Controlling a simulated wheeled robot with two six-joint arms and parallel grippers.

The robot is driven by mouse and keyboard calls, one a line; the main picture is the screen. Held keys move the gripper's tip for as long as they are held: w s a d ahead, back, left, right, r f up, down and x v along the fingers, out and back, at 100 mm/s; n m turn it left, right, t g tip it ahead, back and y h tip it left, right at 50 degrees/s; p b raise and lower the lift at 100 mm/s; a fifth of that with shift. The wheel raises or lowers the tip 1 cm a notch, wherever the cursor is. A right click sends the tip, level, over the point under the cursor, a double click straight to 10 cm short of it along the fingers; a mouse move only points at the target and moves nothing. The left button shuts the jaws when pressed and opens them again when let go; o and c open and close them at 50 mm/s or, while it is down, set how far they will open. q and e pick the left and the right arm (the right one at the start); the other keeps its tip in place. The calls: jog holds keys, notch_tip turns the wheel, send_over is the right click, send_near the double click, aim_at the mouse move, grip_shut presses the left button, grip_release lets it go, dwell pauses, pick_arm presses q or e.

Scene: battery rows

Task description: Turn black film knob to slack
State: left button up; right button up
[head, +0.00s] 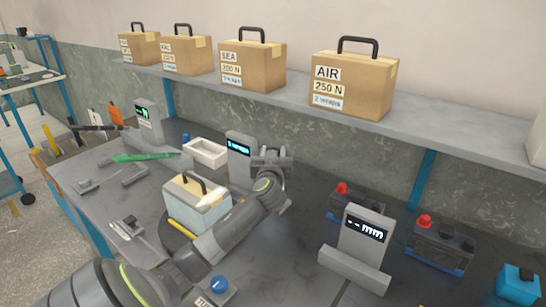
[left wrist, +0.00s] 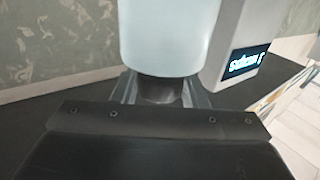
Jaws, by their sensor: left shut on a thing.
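My left gripper (head: 272,165) reaches across the bench to a grey post with a lit display (head: 239,147). In the left wrist view the gripper (left wrist: 161,97) is shut on a dark knob (left wrist: 160,86), directly below a white cylinder (left wrist: 169,35) that looks like the film roll. The display (left wrist: 247,61) shows blurred teal text to the right of it. In the head view the gripper hides the knob and roll. My right gripper is out of view.
A handled box (head: 198,207) with a pale wrapped lower part stands close beside my left arm. A white tray (head: 205,152) lies behind it. A gauge (head: 363,235) and dark batteries with red caps (head: 440,246) stand at right. Labelled cartons (head: 352,84) line the shelf above.

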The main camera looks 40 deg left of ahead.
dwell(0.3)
pick_arm(q)
jog(key=o, duration=1)
jog(key=shift+c, duration=0.2)
jog(key=b+v, duration=0.2)
jog(key=v, duration=1.5)
jog(key=shift+d, duration=0.35)
jog(key=shift+r, duration=0.1)
